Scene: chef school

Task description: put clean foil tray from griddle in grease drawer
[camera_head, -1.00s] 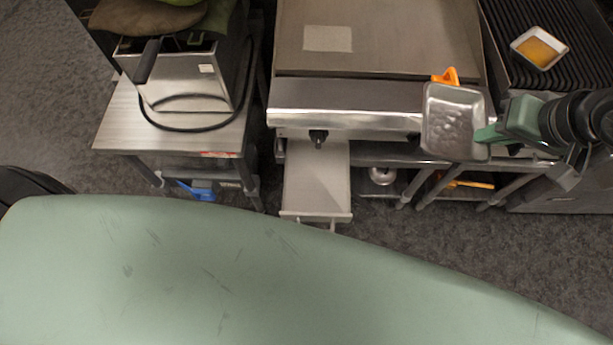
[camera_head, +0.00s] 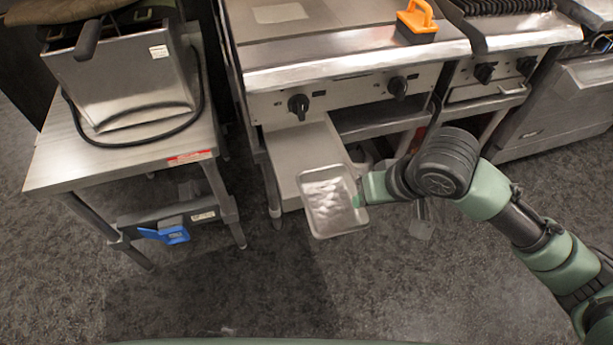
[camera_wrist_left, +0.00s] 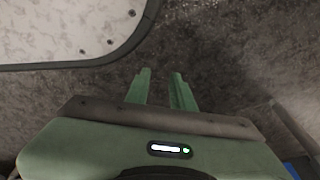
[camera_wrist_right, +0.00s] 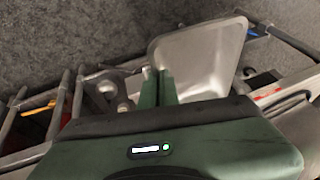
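The foil tray (camera_head: 333,200) is a shallow silver rectangular pan, empty and clean inside. My right gripper (camera_head: 362,190) is shut on its right edge and holds it in the air in front of the griddle. In the right wrist view the tray (camera_wrist_right: 205,55) extends beyond the right gripper's fingers (camera_wrist_right: 158,85). The grease drawer (camera_head: 290,158) is pulled out below the griddle (camera_head: 350,72); the tray overlaps its front end in the head view. My left gripper (camera_wrist_left: 160,85) is empty with its fingers apart, over the floor. It is not visible in the head view.
A steel side table (camera_head: 125,155) with a fryer-like steel box (camera_head: 125,85) stands left of the griddle. An orange-handled scraper (camera_head: 417,24) rests at the griddle's front. Knobs (camera_head: 298,104) sit above the drawer. Floor in front is clear.

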